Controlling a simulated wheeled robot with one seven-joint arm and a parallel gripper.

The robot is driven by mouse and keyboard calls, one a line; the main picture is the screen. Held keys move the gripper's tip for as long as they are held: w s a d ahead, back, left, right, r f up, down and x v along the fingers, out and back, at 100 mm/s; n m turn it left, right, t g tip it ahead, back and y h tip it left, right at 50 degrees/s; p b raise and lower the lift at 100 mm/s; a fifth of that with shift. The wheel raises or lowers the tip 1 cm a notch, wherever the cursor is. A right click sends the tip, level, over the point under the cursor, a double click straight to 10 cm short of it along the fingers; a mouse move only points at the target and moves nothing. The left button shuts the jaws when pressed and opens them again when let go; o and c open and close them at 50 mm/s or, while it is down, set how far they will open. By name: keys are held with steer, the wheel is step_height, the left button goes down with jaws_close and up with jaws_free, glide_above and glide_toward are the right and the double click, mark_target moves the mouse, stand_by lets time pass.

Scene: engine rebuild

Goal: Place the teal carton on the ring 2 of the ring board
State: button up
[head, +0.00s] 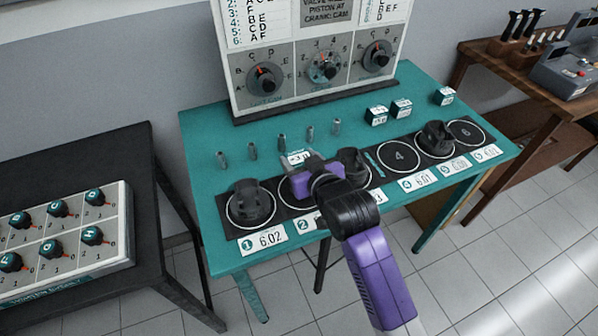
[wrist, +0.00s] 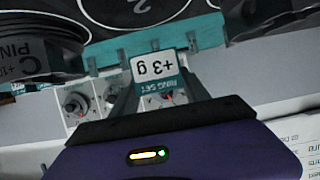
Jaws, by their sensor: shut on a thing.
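The teal carton (head: 297,158), with a white "+3 g" label, is held between the fingers of my gripper (head: 304,167). In the wrist view the carton (wrist: 155,72) shows its label upside down between the two fingers. The dark ring board (head: 284,207) lies along the front of the teal table. Ring 2 is empty as far as it shows; my gripper covers much of it in the head view. In the wrist view, ring 2 (wrist: 142,10) is at the top edge, beyond the carton and apart from it in the picture. The carton's height above the table is unclear.
Dark pistons stand on ring 1 (head: 248,203), ring 3 (head: 352,164) and ring 5 (head: 434,140). Rings 4 (head: 399,156) and 6 (head: 466,132) are empty. Several small metal pins (head: 252,150) and other cartons (head: 401,108) stand behind the board, before the dial panel (head: 320,70).

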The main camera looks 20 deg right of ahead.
steer(key=shift+f, duration=2.55)
steer(key=shift+f, duration=0.1)
steer(key=o, duration=1.4)
steer(key=shift+s+r, duration=0.1)
steer(key=shift+r, duration=0.1)
steer(key=v, duration=1.1)
steer(key=shift+s+r+b, duration=0.2)
steer(key=shift+s+b, duration=0.15)
steer(key=shift+s+f, duration=0.1)
